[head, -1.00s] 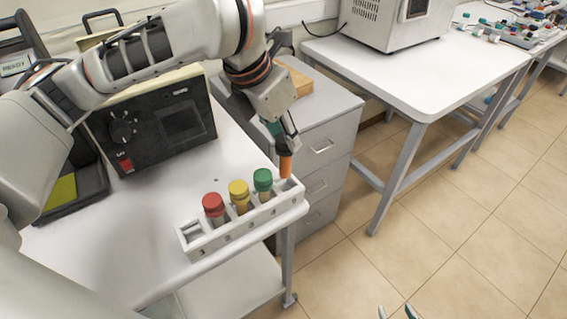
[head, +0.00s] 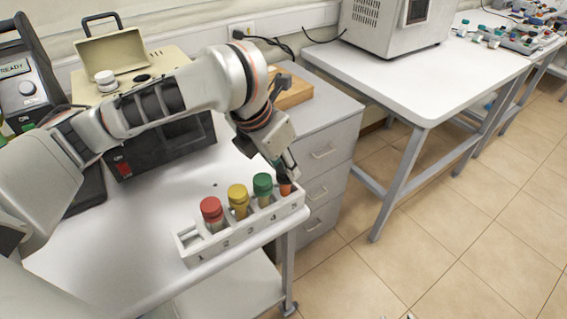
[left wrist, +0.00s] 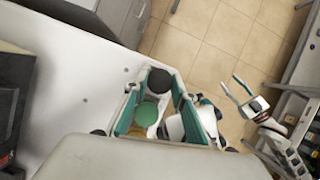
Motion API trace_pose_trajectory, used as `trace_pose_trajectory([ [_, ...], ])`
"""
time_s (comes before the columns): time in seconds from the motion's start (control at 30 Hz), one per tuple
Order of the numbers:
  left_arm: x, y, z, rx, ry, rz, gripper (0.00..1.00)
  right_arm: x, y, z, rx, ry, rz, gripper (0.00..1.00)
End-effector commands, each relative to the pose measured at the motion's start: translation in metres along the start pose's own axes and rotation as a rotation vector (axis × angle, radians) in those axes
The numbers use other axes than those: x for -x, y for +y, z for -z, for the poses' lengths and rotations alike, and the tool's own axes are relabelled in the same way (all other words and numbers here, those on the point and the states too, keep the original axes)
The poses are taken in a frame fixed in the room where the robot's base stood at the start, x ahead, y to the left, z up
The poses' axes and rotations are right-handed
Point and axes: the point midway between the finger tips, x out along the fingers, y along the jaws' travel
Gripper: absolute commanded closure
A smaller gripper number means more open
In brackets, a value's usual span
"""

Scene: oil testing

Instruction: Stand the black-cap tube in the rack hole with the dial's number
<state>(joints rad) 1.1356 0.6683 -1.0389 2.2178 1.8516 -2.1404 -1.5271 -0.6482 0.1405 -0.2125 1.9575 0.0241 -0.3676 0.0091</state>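The white rack (head: 190,240) stands at the table's front edge, with numbers along its front. Red-, yellow- and green-capped tubes stand in holes 2, 3 and 4; hole 1 is empty. The black-cap tube (head: 285,186), with an orange body, is upright in the end hole by number 5. Its black cap (left wrist: 160,81) shows between my left fingers in the left wrist view. My left gripper (head: 286,174) is shut on this tube. My right gripper (left wrist: 238,88) is open and empty, away over the floor. My left arm hides the dial on the black device (head: 170,145).
A beige open-lidded device (head: 125,62) and a unit reading READY (head: 15,68) stand behind. A grey drawer cabinet (head: 325,150) is right of the rack. The white tabletop (head: 130,235) left of the rack is clear.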

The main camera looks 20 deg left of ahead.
Motion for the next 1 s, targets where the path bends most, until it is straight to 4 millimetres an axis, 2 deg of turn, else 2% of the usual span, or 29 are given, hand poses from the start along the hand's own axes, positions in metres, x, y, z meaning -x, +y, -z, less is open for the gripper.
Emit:
trace_pose_trajectory([
  [0.03,0.000,0.000,0.000,0.000,0.001,0.000,0.64,0.000,0.000,0.001,0.000,0.002,-0.001,0.60],
  [0.07,0.000,0.000,0.000,0.000,0.001,0.000,0.58,0.000,0.001,0.002,0.000,0.003,-0.001,0.60],
  [0.47,0.002,0.000,-0.001,0.000,0.000,0.000,0.58,0.001,0.001,0.005,0.000,0.009,-0.002,0.60],
  [0.67,0.029,0.001,-0.002,0.000,-0.002,-0.004,0.58,0.004,0.002,0.009,0.000,0.005,-0.001,0.60],
  [1.0,0.093,0.001,-0.002,0.000,-0.002,-0.003,0.58,0.011,0.003,0.018,0.000,0.003,-0.001,0.60],
])
